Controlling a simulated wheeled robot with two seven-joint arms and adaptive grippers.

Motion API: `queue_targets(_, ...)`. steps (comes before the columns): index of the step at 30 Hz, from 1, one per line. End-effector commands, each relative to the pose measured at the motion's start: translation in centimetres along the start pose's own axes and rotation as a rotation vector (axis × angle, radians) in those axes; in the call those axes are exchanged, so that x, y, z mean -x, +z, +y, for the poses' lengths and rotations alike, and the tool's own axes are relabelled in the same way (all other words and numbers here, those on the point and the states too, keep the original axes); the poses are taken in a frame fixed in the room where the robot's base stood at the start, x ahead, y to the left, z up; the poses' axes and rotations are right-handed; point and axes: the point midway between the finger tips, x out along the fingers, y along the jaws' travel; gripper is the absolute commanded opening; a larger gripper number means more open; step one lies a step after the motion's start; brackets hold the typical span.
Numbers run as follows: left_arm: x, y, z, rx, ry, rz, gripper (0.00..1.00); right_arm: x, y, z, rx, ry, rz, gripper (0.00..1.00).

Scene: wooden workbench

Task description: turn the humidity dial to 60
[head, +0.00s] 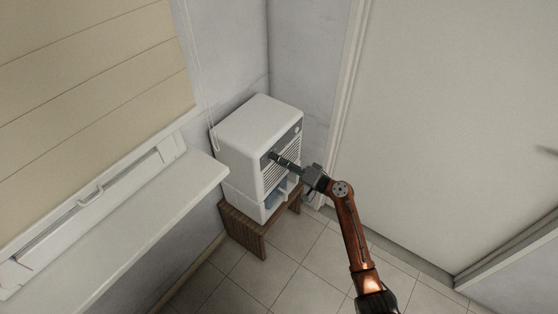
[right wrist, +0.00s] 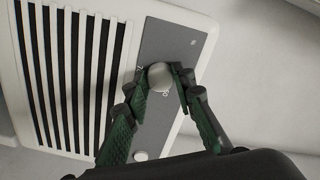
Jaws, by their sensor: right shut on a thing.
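The humidity dial (right wrist: 160,76) is a round pale knob on the grey control panel (right wrist: 172,42) of a white humidifier (head: 256,126). In the right wrist view my right gripper (right wrist: 160,80) has its two green fingers on either side of the dial, shut on it. In the head view the right gripper (head: 276,158) reaches the front of the humidifier from the right and hides the dial. Part of a printed marking shows beside the knob, but the dial's setting cannot be read. My left gripper is not in view.
The humidifier stands on a small wooden stool (head: 243,230) in the corner. A second pale knob (right wrist: 141,156) sits on the panel. A white sill (head: 150,220) runs along the left, cords (head: 207,100) hang behind, and a door (head: 450,120) is at right.

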Motion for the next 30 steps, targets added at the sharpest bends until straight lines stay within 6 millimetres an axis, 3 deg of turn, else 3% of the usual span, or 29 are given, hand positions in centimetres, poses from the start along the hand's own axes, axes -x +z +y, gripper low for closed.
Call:
queue_targets(1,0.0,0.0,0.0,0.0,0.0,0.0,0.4,0.0,0.2,0.1,-0.002,0.002,-0.004,0.0)
queue_targets(2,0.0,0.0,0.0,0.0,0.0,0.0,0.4,0.0,0.2,0.1,-0.002,0.002,-0.004,0.24)
queue_targets(9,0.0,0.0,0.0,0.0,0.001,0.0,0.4,0.0,0.1,0.1,0.0,0.001,-0.002,0.41)
queue_targets(20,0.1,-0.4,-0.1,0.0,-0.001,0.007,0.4,0.5,0.0,0.1,0.001,0.001,0.0,0.41)
queue_targets(23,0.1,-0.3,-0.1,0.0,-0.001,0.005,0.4,1.8,0.0,0.2,0.0,0.002,0.001,0.41)
queue_targets(30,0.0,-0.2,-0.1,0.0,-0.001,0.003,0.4,6.7,0.1,0.2,0.001,0.004,-0.001,0.41)
